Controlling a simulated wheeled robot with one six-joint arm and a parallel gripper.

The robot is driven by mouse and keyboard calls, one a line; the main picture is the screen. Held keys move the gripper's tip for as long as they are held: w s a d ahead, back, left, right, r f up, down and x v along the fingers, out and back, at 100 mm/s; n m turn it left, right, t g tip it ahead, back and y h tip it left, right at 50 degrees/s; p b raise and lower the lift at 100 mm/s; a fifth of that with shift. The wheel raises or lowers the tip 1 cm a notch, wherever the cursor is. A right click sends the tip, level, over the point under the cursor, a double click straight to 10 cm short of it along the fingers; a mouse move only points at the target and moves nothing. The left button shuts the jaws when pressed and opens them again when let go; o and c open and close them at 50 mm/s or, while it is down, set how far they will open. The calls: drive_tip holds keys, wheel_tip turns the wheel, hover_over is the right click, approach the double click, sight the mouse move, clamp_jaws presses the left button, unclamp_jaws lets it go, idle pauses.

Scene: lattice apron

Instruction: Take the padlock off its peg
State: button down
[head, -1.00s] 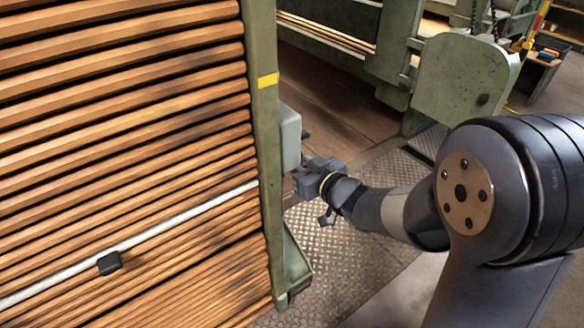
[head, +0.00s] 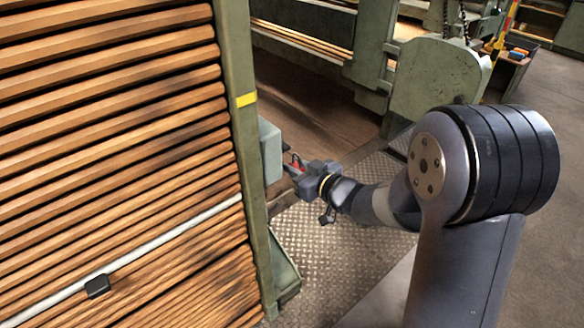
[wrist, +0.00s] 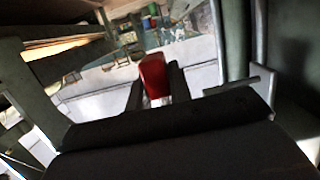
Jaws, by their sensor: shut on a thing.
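The red padlock (wrist: 152,76) sits between the two dark fingers of my gripper (wrist: 156,88) in the wrist view. In the head view a small patch of the padlock's red (head: 297,162) shows at the jaws of my gripper (head: 293,167). The gripper is shut on the padlock, just right of the grey-green box (head: 270,150) on the post, with a small gap between gripper body and box.
The green post (head: 243,130) with a yellow mark edges the stack of wooden slats (head: 110,120) on the left. A pale rod (head: 170,236) crosses the slats. A green machine frame (head: 435,80) stands behind. The tread-plate floor (head: 330,225) below the gripper is clear.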

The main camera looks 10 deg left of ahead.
drive_tip(key=shift+w+d+p, duration=0.45)
drive_tip(key=shift+w+d, duration=0.3)
drive_tip(key=shift+w, duration=0.2)
